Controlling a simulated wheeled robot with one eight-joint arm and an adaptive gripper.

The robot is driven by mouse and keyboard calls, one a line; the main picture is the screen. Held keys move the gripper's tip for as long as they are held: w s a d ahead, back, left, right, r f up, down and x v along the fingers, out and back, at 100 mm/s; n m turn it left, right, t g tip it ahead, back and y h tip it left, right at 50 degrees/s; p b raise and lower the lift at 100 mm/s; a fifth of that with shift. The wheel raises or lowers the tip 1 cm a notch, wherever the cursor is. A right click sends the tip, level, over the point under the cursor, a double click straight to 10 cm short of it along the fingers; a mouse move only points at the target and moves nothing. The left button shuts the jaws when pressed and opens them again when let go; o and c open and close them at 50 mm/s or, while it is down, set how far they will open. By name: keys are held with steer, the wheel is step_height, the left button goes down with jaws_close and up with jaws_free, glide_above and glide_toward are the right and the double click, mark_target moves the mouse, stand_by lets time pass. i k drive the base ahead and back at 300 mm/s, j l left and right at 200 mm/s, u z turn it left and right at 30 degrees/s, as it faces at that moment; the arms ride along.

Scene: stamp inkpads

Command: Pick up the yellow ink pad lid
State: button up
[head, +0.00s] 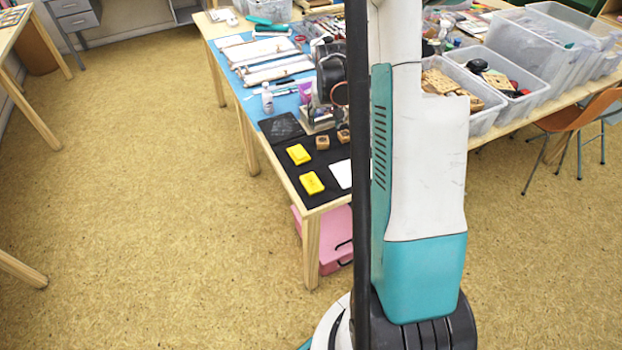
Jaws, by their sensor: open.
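Two small yellow rectangular pieces lie flat and apart on a black mat (285,167) at the near left corner of the table. One yellow piece (299,154) is farther back; the other yellow piece (312,183) is nearer the front edge. They look alike at this size, so I cannot tell which is the ink pad lid. I cannot make out my gripper or its fingertips. My own white and teal arm link stands tall in front and hides part of the table. A dark rounded shape shows beside it, but I cannot tell what it is.
Two small wooden blocks (322,142) and a white sheet (340,174) lie beside the yellow pieces. A dark flat pad (281,127) and a white bottle (267,98) stand farther back. Clear bins (477,112) fill the right side. The floor left of the table is clear.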

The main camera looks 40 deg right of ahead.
mark_target(310, 181)
steer(key=i+j+z, duration=0.1)
steer(key=j+z, duration=1)
steer(key=j, duration=0.1)
